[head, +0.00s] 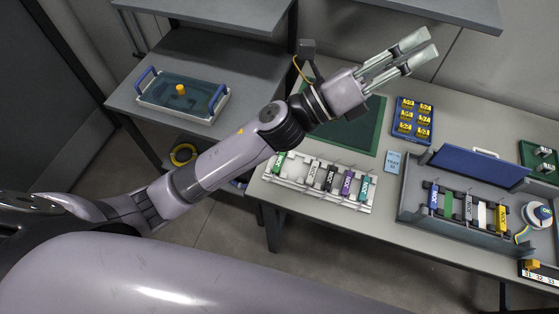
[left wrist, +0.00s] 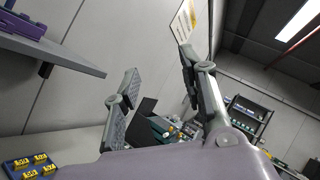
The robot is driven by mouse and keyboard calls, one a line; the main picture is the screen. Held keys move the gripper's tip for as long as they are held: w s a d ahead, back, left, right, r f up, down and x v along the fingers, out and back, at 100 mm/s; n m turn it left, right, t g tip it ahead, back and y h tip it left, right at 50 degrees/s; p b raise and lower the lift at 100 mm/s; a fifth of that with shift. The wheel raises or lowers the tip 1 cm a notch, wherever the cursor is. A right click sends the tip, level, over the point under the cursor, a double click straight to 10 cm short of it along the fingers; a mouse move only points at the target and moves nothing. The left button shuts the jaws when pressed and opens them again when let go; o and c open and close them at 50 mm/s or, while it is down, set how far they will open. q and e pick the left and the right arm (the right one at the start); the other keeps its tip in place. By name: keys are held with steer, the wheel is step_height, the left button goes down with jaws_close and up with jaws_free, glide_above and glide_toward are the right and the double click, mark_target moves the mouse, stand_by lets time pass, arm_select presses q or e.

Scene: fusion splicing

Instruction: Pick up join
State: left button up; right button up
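A white rack (head: 319,197) on the bench holds several small labelled pieces: a green one (head: 279,164), a dark one (head: 330,178), a purple one (head: 347,184) and a teal one (head: 364,189). Their lettering is too small to read surely, so I cannot tell which is the join. My left gripper (head: 416,50) is beyond the rack, high over the back of the bench. It is open and empty, and its spread fingers (left wrist: 160,62) show in the left wrist view. My right gripper is not in view.
An open grey case (head: 408,210) with coloured labelled pieces stands right of the rack. A blue number board (head: 412,120) and green mat (head: 372,139) lie behind. A blue-handled tray (head: 160,110) is on the left table. A shelf (head: 430,10) hangs above.

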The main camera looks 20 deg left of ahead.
arm_select(q)
steer(key=s+d+f+m+g+h, duration=0.1)
steer(key=s+d+m+g, duration=0.2)
steer(key=m+g, duration=0.4)
steer(key=s+d+m+g+h, duration=0.25)
steer(key=d+m+g, duration=0.2)
steer(key=m, duration=0.45)
steer(key=m+g+y, duration=0.4)
steer(key=m+y, duration=1.5)
steer(key=y, duration=0.4)
glide_toward(280, 161)
step_height(280, 161, down, 3)
steer(key=p, duration=0.4)
steer(key=shift+s+d+h, duration=0.1)
steer(key=shift+s+h, duration=0.1)
steer(key=shift+h, duration=0.05)
steer(key=f+p, duration=0.2)
steer(key=f, duration=0.1)
steer(key=f+p, duration=0.1)
steer(key=shift+s+a+f, duration=0.4)
steer(key=shift+f, duration=0.35)
